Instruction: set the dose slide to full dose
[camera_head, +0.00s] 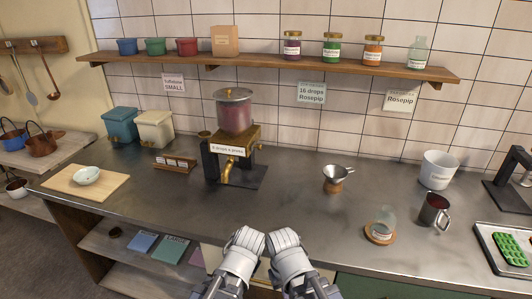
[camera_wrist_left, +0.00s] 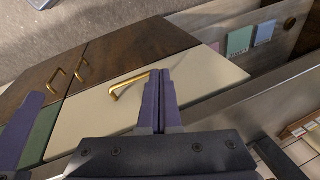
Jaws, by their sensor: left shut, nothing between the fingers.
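The drop dispenser (camera_head: 236,138) stands on the steel counter towards the back wall, with a lidded glass jar of dark pink contents, a brass body and a spout. A label (camera_head: 231,149) on its front appears to read "6 drops a press". The dose slide itself is too small to make out. My left gripper (camera_head: 247,238) is at the counter's front edge, below and in front of the dispenser; in the left wrist view its purple fingers (camera_wrist_left: 159,88) are together and empty. My right gripper (camera_head: 284,239) is close beside it, its fingers not clear.
A funnel on a copper pot (camera_head: 335,178), a glass jar on a coaster (camera_head: 381,231), a dark mug (camera_head: 434,211) and a white tub (camera_head: 438,170) stand right. A small rack (camera_head: 175,163) and canisters (camera_head: 155,130) stand left. The counter before the dispenser is clear. A cabinet handle (camera_wrist_left: 129,84) lies below.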

